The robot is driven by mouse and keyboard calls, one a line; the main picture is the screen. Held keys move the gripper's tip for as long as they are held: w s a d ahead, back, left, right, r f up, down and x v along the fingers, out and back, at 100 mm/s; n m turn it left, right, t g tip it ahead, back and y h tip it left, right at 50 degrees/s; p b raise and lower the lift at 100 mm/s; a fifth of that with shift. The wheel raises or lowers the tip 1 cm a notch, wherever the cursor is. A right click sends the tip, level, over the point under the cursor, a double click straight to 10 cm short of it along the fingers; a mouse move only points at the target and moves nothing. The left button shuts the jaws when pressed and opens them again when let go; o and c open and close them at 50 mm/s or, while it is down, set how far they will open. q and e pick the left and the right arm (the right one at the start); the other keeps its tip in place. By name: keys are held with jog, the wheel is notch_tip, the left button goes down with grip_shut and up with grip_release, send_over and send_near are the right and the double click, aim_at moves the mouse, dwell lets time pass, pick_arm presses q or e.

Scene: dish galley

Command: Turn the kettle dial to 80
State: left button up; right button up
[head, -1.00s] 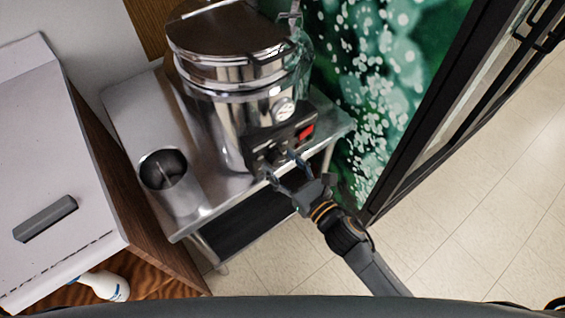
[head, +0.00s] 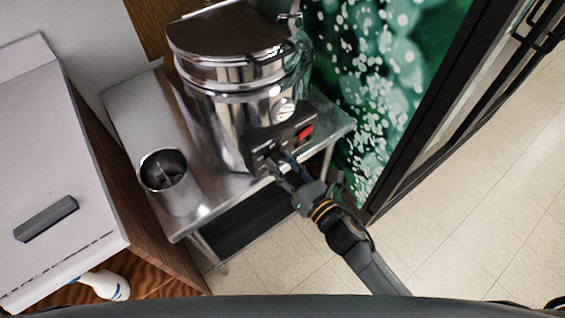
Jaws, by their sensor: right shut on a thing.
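The kettle (head: 215,120) is a large shiny metal vessel with a lid, standing on a metal table. Its dark control panel (head: 290,128) is low on the front side, with a red switch (head: 304,132) at the right. A round white gauge (head: 283,110) sits above the panel. My right gripper (head: 277,163) is at the left part of the panel, shut on the dial. The fingers hide most of the dial, and its setting cannot be read. My left gripper is not in view.
A metal canister (head: 172,180) stands on the metal table (head: 130,105) left of the kettle. A white-topped unit (head: 50,150) is at the left, with a white bottle (head: 105,285) below. A dark-framed door (head: 425,110) is at the right. Tiled floor (head: 480,230) is clear.

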jog(key=m, duration=0.5)
jog(key=shift+d+m+p, duration=0.1)
jog(key=shift+m+p, duration=0.2)
jog(key=shift+p, duration=0.1)
jog(key=m+p, duration=0.1)
jog(key=m, duration=0.5)
jog(key=shift+w, duration=0.1)
jog(key=m+p, duration=0.2)
jog(key=m, duration=0.4)
jog(key=shift+f+m, duration=0.15)
jog(key=shift+m, duration=0.15)
jog(key=m+p, duration=0.1)
jog(key=m, duration=0.5)
jog(key=shift+f+p, duration=0.15)
jog(key=shift+p, duration=0.15)
jog(key=m, duration=0.6)
jog(key=shift+f+p, duration=0.1)
jog(key=shift+p, duration=0.3)
jog(key=m, duration=0.4)
jog(key=shift+s, duration=0.2)
jog(key=m, duration=0.5)
jog(key=shift+a+m, duration=0.2)
jog(key=shift+m, duration=0.2)
jog(key=m+b, duration=0.1)
jog(key=m, duration=0.3)
jog(key=shift+s+m, duration=0.1)
jog(key=shift+m, duration=0.3)
jog(key=shift+a, duration=0.1)
